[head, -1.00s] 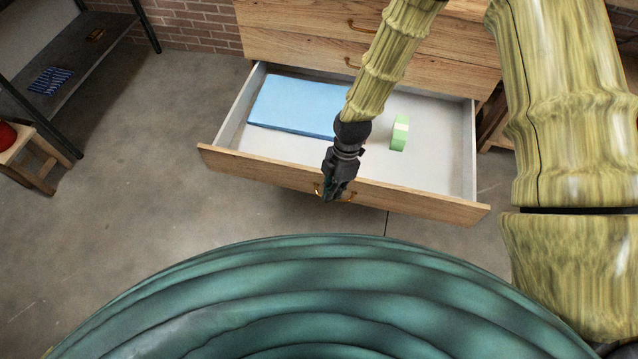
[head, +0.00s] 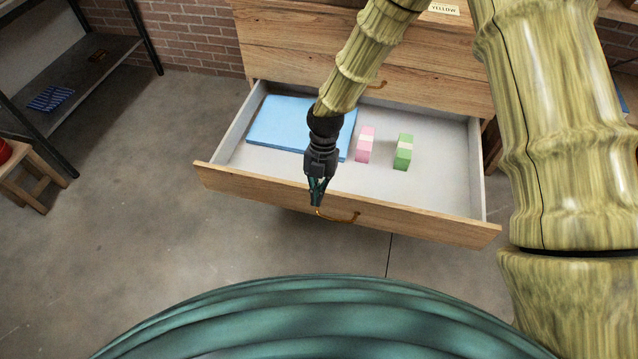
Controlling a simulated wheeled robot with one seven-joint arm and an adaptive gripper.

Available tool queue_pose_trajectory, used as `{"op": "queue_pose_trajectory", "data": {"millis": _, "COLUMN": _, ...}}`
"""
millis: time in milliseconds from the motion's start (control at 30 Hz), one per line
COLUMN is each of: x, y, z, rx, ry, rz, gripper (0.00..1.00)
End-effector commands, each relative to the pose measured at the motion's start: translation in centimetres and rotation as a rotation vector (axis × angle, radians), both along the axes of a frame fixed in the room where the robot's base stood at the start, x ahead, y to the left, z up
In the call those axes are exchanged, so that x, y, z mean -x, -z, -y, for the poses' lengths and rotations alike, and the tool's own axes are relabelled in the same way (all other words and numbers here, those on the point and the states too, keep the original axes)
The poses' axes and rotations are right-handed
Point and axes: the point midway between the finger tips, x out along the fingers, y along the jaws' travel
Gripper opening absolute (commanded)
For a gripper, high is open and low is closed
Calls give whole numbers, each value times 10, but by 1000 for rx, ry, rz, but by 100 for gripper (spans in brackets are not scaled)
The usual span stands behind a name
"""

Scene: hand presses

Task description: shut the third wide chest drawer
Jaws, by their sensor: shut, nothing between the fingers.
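The wide wooden drawer (head: 420,220) stands pulled well out of the chest (head: 300,45). Its front panel faces me and carries a brass handle (head: 340,218). My gripper (head: 316,203) is shut and empty. In the picture it lies over the drawer front's top edge, at the left end of the handle. I cannot tell whether it touches the front. Inside the drawer lie a blue flat item (head: 275,128), a pink block (head: 365,146) and a green block (head: 403,152). My arm hides part of the blue item and of the chest front.
A dark metal shelf (head: 110,60) with a blue striped item (head: 50,99) stands at the far left. A wooden stool (head: 35,165) is beside it. The concrete floor (head: 130,240) left of the drawer is clear. A yellow-lettered label (head: 445,9) is on the chest top right.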

Motion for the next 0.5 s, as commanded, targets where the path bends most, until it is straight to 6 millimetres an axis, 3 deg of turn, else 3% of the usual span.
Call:
{"op": "queue_pose_trajectory", "data": {"millis": 300, "x": 16, "y": 49, "z": -5, "rx": 1, "ry": 0, "rz": 0, "gripper": 0}}
{"op": "queue_pose_trajectory", "data": {"millis": 500, "x": -12, "y": 46, "z": 4, "rx": 0, "ry": 2, "rz": 2, "gripper": 0}}
